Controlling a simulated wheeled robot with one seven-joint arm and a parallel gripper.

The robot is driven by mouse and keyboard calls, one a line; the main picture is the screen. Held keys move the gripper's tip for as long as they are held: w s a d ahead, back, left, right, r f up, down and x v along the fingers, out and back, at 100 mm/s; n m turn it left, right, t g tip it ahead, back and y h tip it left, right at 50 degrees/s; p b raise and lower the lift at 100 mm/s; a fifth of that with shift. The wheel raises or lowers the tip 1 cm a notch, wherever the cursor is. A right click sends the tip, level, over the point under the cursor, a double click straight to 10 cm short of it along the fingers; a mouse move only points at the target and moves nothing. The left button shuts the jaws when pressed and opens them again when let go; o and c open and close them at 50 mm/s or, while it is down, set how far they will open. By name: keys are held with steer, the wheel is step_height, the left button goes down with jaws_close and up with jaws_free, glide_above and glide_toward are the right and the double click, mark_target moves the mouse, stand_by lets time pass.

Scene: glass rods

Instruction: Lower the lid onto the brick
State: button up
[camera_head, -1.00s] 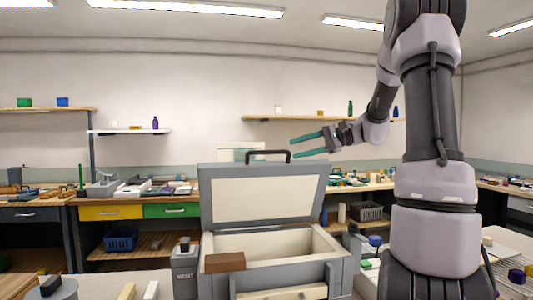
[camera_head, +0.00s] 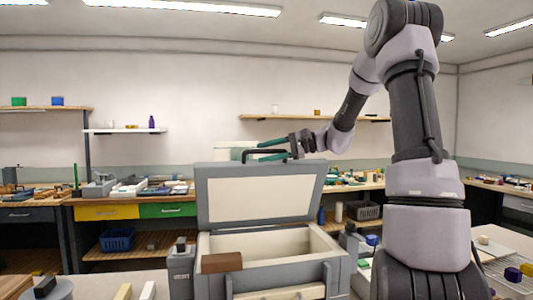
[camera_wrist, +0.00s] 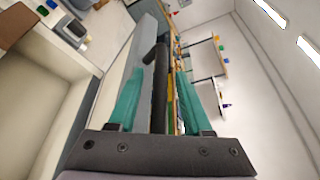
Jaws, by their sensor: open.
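The grey lid (camera_head: 216,174) with a cream inner panel stands raised at the back of the grey box (camera_head: 332,272). A black handle (camera_head: 247,152) is on its top edge. The brown brick (camera_head: 221,262) lies on the box's front rim, left of centre. My gripper (camera_head: 271,149) is open at the handle, its teal fingers pointing left. In the wrist view the handle bar (camera_wrist: 160,88) runs between the two open fingers (camera_wrist: 158,80), with gaps showing beside it.
The box's cream inside is open below the lid. A grey unit (camera_head: 181,268) stands against the box's left side. Behind are a workbench with yellow (camera_head: 107,212) and green drawers and a wall shelf (camera_head: 290,118). Air above the box is clear.

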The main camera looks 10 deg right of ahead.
jaws_close()
stand_by(1.4)
